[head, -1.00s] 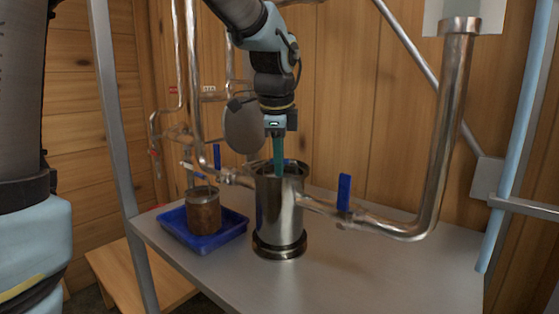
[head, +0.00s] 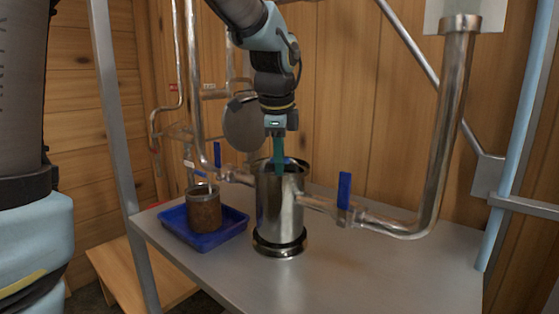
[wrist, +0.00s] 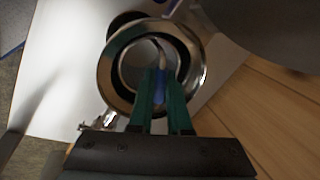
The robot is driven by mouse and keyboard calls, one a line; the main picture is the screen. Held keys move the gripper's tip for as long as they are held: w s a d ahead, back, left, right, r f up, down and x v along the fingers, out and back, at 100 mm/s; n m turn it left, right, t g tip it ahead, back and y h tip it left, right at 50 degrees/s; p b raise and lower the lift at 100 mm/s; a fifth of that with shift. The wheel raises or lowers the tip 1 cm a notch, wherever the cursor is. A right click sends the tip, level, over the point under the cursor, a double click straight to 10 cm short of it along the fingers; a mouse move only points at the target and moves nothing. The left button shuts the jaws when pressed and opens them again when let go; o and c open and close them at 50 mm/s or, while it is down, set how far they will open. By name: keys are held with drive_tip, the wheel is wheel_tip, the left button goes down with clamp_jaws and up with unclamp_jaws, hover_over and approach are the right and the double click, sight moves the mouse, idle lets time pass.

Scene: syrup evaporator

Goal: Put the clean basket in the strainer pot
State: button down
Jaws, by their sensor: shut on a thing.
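The strainer pot (head: 279,215) is an upright shiny steel cylinder on the metal table, open at the top. My gripper (head: 279,168) points straight down at its mouth, with its teal fingers reaching to the rim. The wrist view shows my gripper (wrist: 161,80) shut on a thin handle with a blue part. That handle belongs to the clean basket (wrist: 126,72), whose round rim shows inside the pot's wider rim (wrist: 108,88). The basket's body is hidden in the pot. I cannot tell whether it rests on the bottom.
A brown, dirty-looking basket (head: 204,212) stands in a blue tray (head: 228,236) left of the pot. A round grey lid (head: 243,125) stands raised behind the pot. Pipes with blue valve handles (head: 344,190) flank the pot. The table's front right (head: 400,275) is clear.

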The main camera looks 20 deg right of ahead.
drive_tip(key=c, duration=0.8)
unclamp_jaws()
drive_tip(key=shift+r, duration=0.1)
drive_tip(key=v, duration=1)
drive_tip(key=shift+s+r+b, duration=0.1)
drive_tip(key=shift+r+b, duration=0.2)
drive_tip(key=shift+b, duration=0.05)
drive_tip(key=shift+s, duration=0.1)
